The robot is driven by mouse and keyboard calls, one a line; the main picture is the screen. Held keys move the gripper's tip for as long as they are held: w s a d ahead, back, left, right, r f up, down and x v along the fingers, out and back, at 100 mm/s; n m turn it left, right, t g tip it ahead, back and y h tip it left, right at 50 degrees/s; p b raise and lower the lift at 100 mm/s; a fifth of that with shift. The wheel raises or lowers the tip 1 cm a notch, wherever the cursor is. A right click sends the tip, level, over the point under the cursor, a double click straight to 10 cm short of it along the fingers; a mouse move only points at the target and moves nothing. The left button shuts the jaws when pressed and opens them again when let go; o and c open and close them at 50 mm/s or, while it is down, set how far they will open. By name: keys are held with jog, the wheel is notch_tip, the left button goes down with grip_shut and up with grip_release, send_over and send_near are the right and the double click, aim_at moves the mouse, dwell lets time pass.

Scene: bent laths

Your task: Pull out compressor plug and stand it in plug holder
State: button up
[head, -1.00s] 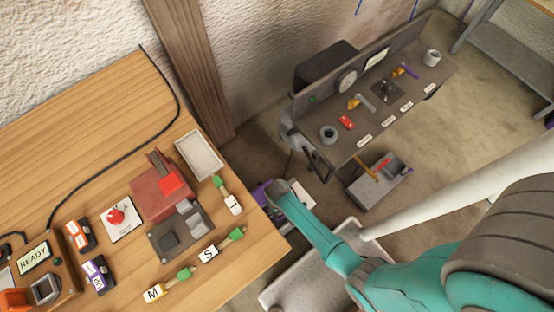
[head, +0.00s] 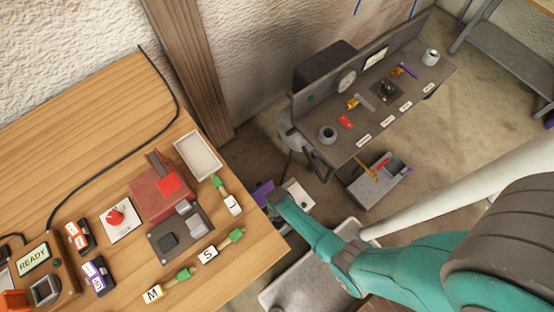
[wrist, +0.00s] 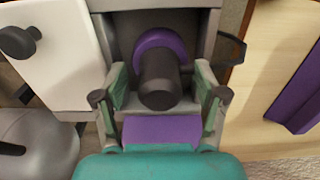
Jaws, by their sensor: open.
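In the wrist view a dark cylindrical plug (wrist: 160,85) with a purple collar (wrist: 160,46) sits in a grey housing (wrist: 122,30). My gripper (wrist: 160,97) is open, with one finger on each side of the plug's dark end and visible gaps between. In the head view my gripper (head: 272,203) is beside the right edge of the wooden table, near a purple part (head: 262,192); its fingers are too small to make out there. I cannot tell which thing is the plug holder.
A white panel with a dark knob (wrist: 18,42) is left of the housing. A purple strip (wrist: 298,98) lies on a pale board at right. The wooden table (head: 85,130) holds several blocks and tags. A grey workbench (head: 345,155) stands behind, with a tray (head: 366,198) below.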

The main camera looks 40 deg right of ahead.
dwell(0.8)
grip_shut()
jog(key=shift+r, duration=0.1)
jog(key=shift+r, duration=0.1)
jog(key=shift+r, duration=2.8)
